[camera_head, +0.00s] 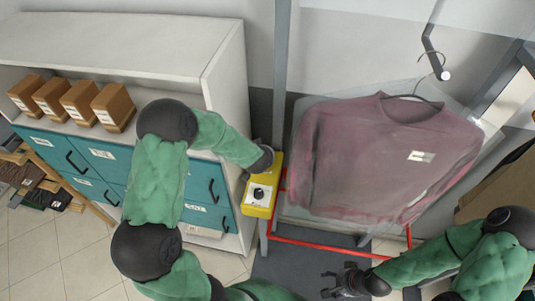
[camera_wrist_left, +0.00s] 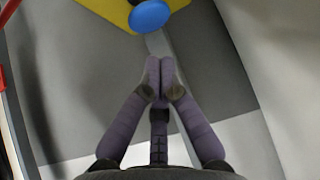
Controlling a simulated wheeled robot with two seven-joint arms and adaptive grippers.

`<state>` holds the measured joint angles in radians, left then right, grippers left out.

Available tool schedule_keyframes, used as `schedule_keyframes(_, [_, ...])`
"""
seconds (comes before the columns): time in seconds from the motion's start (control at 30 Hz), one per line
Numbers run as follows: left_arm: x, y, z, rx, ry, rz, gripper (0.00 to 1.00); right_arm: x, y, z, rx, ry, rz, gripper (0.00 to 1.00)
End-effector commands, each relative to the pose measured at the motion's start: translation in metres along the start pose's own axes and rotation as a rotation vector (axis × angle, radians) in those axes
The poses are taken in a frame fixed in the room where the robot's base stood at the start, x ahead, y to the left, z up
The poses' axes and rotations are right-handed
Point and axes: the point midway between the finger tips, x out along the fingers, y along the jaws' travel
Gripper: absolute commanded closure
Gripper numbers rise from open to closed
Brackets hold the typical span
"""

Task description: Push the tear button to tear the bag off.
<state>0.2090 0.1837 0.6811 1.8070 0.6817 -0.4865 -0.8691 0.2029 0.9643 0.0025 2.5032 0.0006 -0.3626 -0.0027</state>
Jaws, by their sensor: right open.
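A yellow control box (camera_head: 263,207) with a white plate and a black knob (camera_head: 258,194) stands between the cabinet and the garment frame. In the left wrist view, a round blue button (camera_wrist_left: 150,15) sits on the yellow box (camera_wrist_left: 107,12). My left gripper (camera_wrist_left: 160,68) has its fingers together, empty, just short of the button and apart from it in that view. In the head view its fingers are hidden behind the wrist and box. A mauve sweater (camera_head: 375,155) hangs in a clear bag (camera_head: 298,130). My right gripper (camera_head: 330,282) is open and empty, low beside the frame.
A white cabinet (camera_head: 228,85) with teal drawers (camera_head: 105,160) and several brown boxes (camera_head: 114,106) stands on the left. A red bar frame (camera_head: 320,246) runs below the sweater. A hook (camera_head: 434,55) holds the hanger. A grey post rises beside the box.

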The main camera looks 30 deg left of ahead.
Motion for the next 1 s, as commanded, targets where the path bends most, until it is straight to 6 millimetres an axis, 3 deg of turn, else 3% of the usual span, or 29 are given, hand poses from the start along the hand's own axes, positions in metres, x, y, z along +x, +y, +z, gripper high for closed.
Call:
schedule_keyframes(0.1, [-0.024, -0.001, -0.003, 0.0, 0.005, -0.001, 1.0, -0.002, -0.001, 0.0, 0.0, 0.0, 0.0, 0.37])
schedule_keyframes(0.33, [-0.051, 0.0, -0.002, 0.0, 0.003, -0.001, 1.0, -0.005, -0.002, 0.0, 0.0, 0.0, 0.0, 0.37])
schedule_keyframes(1.0, [-0.057, 0.0, -0.001, 0.001, 0.003, -0.001, 1.0, -0.005, -0.002, 0.0, 0.0, 0.0, 0.0, 0.37])
